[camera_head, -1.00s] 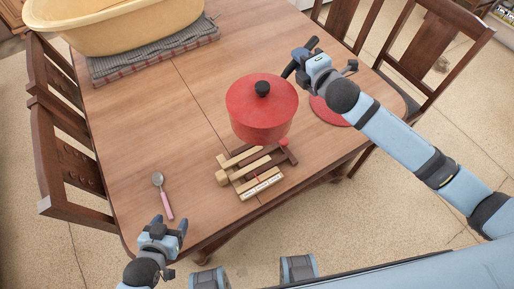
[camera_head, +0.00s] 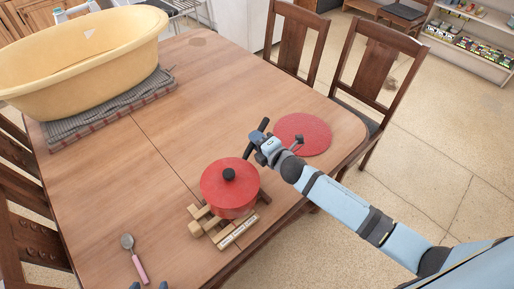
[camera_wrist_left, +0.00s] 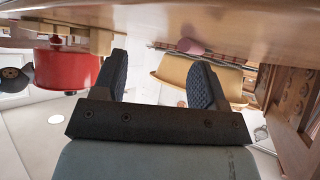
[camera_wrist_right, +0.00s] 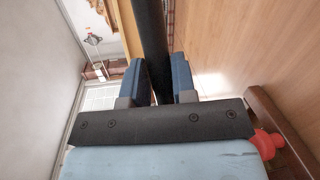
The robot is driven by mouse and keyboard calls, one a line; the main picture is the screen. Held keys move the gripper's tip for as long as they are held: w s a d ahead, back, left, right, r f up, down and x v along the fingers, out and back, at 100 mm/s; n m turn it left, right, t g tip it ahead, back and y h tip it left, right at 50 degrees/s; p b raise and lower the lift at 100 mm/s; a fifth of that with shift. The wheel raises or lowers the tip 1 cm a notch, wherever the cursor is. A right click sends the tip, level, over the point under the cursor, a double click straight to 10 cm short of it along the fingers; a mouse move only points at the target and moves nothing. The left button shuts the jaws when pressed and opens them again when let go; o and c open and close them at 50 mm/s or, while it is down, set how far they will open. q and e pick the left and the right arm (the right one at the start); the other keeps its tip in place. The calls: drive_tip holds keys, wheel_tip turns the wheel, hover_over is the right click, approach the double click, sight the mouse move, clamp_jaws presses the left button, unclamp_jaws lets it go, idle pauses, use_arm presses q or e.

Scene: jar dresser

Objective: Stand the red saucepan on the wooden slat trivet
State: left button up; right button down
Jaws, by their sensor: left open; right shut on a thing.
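The red saucepan (camera_head: 230,194), with a lid and black knob, is over the wooden slat trivet (camera_head: 238,232) and hides its back part. The saucepan also shows in the left wrist view (camera_wrist_left: 75,72), upside down, close against the trivet slats (camera_wrist_left: 97,40); I cannot tell whether they touch. My right gripper (camera_head: 264,142) is shut on the saucepan's long black handle, which shows between its fingers (camera_wrist_right: 158,85) in the right wrist view. My left gripper (camera_head: 149,286) is open and empty, with only its fingertips at the bottom edge of the head view.
A pink-handled spoon (camera_head: 136,262) lies left of the trivet. A round red mat (camera_head: 303,134) lies behind and right of my right gripper. A yellow tub (camera_head: 80,66) stands on a folded checked cloth (camera_head: 105,112) at the back left. Chairs (camera_head: 375,62) flank the table. The table's middle is clear.

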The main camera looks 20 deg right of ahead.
use_arm(q)
drive_tip(key=shift+f, duration=0.2)
drive_tip(key=shift+w+r, duration=0.1)
drive_tip(key=shift+r, duration=0.05)
use_arm(e)
wheel_tip(320, 180, down, 3)
drive_tip(key=shift+f, duration=0.1)
use_arm(q)
drive_tip(key=shift+b, duration=0.3)
use_arm(e)
drive_tip(key=shift+f, duration=0.15)
drive_tip(key=c, duration=0.9)
unclamp_jaws()
